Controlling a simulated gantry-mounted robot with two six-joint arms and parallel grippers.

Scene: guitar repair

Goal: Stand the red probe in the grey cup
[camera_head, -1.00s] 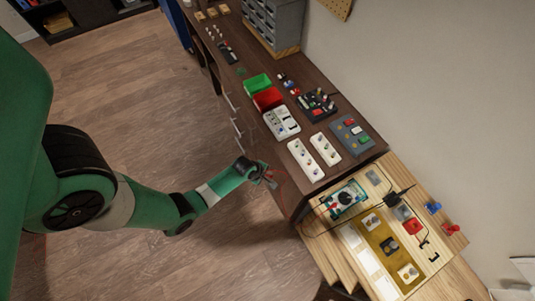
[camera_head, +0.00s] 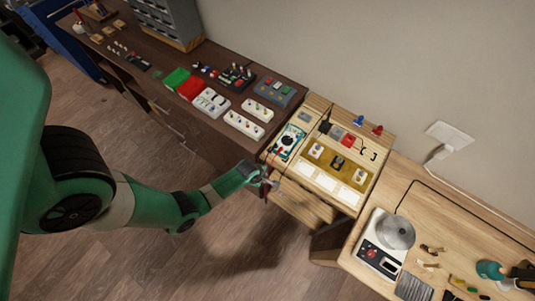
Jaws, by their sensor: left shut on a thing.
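My left gripper (camera_head: 268,182) is shut on the red probe, just off the front edge of the light wood bench. The probe is very small here and mostly hidden by the fingers; a thin red lead shows near it. A teal multimeter (camera_head: 288,142) lies on the bench just beyond the gripper. A small grey item (camera_head: 337,131), which looks like the grey cup, sits behind the mat, beside a red one (camera_head: 348,140). The gripper is apart from it, to its front left. My right gripper is out of view.
An ochre mat (camera_head: 322,167) with several small parts lies on the bench, with white cards along its front. A black adapter (camera_head: 324,126) with a cable is near the grey item. Blue (camera_head: 358,120) and red (camera_head: 377,130) pieces stand at the back edge.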

